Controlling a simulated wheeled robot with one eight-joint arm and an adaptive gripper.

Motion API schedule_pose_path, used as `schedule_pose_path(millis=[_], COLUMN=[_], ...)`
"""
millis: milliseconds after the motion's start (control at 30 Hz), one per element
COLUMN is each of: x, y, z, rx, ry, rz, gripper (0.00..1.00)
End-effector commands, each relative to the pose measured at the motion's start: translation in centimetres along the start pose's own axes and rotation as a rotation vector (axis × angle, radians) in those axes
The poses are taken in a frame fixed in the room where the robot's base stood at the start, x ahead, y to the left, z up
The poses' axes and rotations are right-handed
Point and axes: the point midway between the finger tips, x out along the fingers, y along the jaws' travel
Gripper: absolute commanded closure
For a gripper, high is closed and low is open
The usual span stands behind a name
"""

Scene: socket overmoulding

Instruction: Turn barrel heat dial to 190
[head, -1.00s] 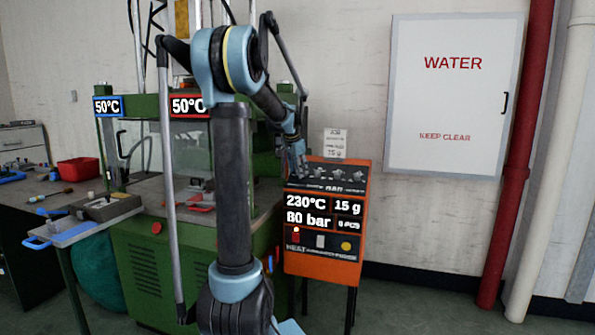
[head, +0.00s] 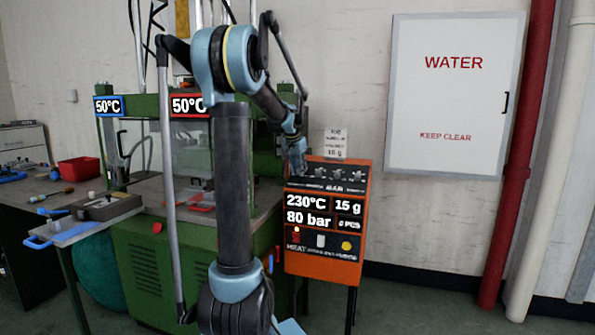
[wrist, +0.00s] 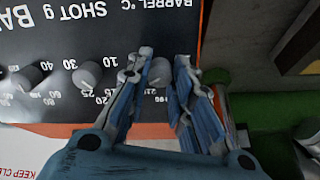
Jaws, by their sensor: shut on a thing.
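The orange control box (head: 296,265) has a black sloped panel of dials above a display reading 230°C, 15 g and 80 bar. In the wrist view the panel (wrist: 120,25) appears upside down with the label BARREL °C. The grey barrel heat dial (wrist: 160,72) is between the fingers of my gripper (wrist: 165,58), which is shut on it. The fingers hide part of the dial and its scale, so I cannot read its pointer. In the head view my gripper (head: 297,165) is at the panel's upper left.
Another grey dial (wrist: 88,75) sits beside my gripper in the wrist view. A green press (head: 150,260) stands left of the box. A white WATER cabinet (head: 450,100) and a red pipe (head: 515,160) are on the right.

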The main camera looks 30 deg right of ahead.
Motion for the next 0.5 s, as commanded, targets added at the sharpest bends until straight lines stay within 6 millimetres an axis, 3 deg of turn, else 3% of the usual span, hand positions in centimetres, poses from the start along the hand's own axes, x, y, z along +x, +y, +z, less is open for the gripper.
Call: schedule_pose_path(millis=[500], x=[-0.07], y=[-0.46], z=[-0.26], rx=[-0.491], ry=[0.014], rz=[-0.008], gripper=[1.00])
